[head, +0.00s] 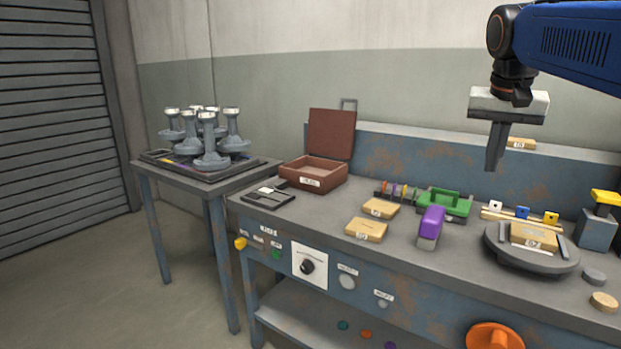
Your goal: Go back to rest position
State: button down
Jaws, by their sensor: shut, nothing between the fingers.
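My gripper (495,150) hangs at the upper right in the head view, below the end of my blue arm. Its fingers point down and are together, with nothing between them. It is in the air above the back part of the workbench (300,215), clear of the things on the bench. A round dark turntable (545,262) with a labelled tan block (534,237) on it stands to the right and below the gripper. A purple-topped block (431,224) stands to the left and below it.
An open brown box (312,175) stands at the bench's left end. Tan blocks (367,229), a green tray (446,203) and a rack of coloured pieces (397,191) lie mid-bench. A side table (205,180) holds several grey pedestal parts (211,150). The floor at left is clear.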

jog(key=s+a+f+n+y, duration=0.1)
jog(key=s+a+f+n, duration=0.2)
jog(key=s+f, duration=0.8)
jog(key=s+a+f+n+t+y, duration=0.1)
jog(key=s+a+f+n, duration=0.2)
jog(key=s+f, duration=0.9)
jog(key=a+f, duration=0.3)
jog(key=f, duration=0.3)
jog(key=shift+a+f, duration=0.15)
jog(key=shift+f, duration=0.25)
